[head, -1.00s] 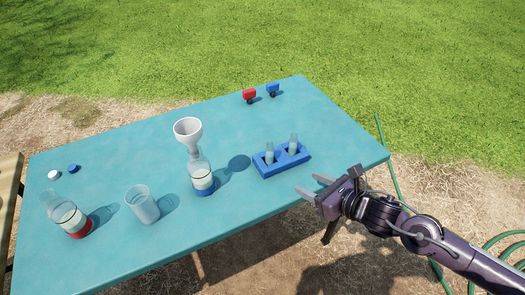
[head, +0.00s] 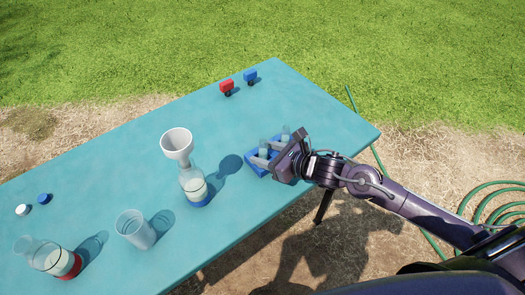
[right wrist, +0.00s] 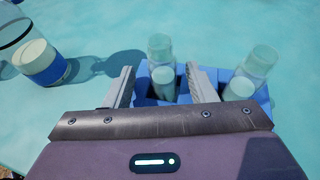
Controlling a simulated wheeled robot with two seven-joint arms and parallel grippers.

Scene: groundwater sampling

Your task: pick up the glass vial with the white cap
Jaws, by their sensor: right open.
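Two small clear glass vials stand in a blue rack (head: 254,168) near the table's right front edge. One is the left vial (head: 264,145), the other the right vial (head: 286,131); they also show in the right wrist view as left vial (right wrist: 160,46) and right vial (right wrist: 262,56). I cannot make out a white cap on either. A loose white cap (head: 22,209) lies at the table's far left. My right gripper (head: 268,153) is open at the rack. In the right wrist view its fingers (right wrist: 159,70) lie either side of the left vial's line, with no visible grip. My left gripper is not in view.
On the teal table (head: 110,170) stand a blue-based bottle with a funnel (head: 177,142), a clear cup (head: 135,229) and a red-based bottle (head: 48,255). A blue cap (head: 43,199) lies at left. Red (head: 227,87) and blue (head: 250,76) items sit at the back.

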